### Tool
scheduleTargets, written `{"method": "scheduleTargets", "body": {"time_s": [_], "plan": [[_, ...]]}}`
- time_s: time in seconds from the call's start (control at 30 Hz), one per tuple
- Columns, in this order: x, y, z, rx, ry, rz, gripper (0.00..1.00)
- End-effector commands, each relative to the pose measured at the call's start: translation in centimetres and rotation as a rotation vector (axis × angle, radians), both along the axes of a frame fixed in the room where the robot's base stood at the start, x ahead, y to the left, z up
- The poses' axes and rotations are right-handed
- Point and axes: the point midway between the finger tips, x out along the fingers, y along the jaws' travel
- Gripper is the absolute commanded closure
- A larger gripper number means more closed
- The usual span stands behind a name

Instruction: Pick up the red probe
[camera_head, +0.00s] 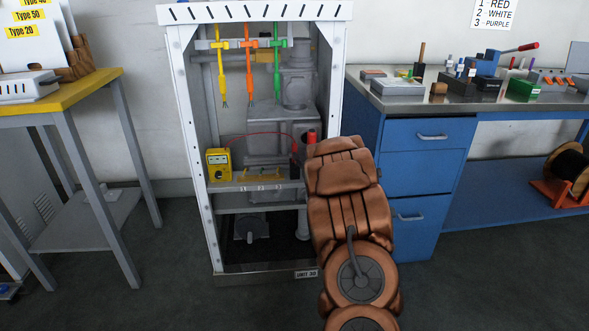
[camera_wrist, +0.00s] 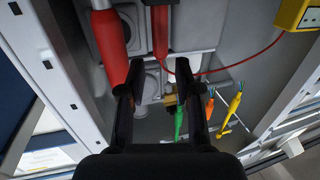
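The red probe (camera_wrist: 160,32) is a slim red handle at the top middle of the wrist view, with a thin red lead running right to the yellow meter (camera_wrist: 297,12). My gripper (camera_wrist: 158,72) is open, its two black fingers apart. The probe's lower end shows in the gap near the fingertips; I cannot tell how far beyond them it is. I see no grip on it. In the head view my brown arm hides the gripper, and the probe is not clearly seen. The yellow meter (camera_head: 219,164) stands on the cabinet's shelf there.
A thicker red cylinder (camera_wrist: 108,38) stands close beside the left finger. The white cabinet frame (camera_head: 196,150) surrounds the work space. Yellow, orange and green cables (camera_head: 248,75) hang from its upper bar. A blue workbench (camera_head: 415,165) is to the right, a yellow-topped table (camera_head: 85,90) to the left.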

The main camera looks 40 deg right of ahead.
Motion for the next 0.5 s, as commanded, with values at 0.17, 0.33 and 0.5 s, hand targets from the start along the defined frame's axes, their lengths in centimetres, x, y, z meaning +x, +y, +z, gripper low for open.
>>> {"method": "scheduleTargets", "body": {"time_s": [0.17,0.33,0.5], "plan": [[0.1,-0.5,-0.8,-0.001,-0.032,0.015,0.66],[1.2,-0.9,-0.7,-0.002,-0.031,0.015,0.66],[2.3,-1.3,-0.5,-0.004,-0.033,0.015,0.66]]}}
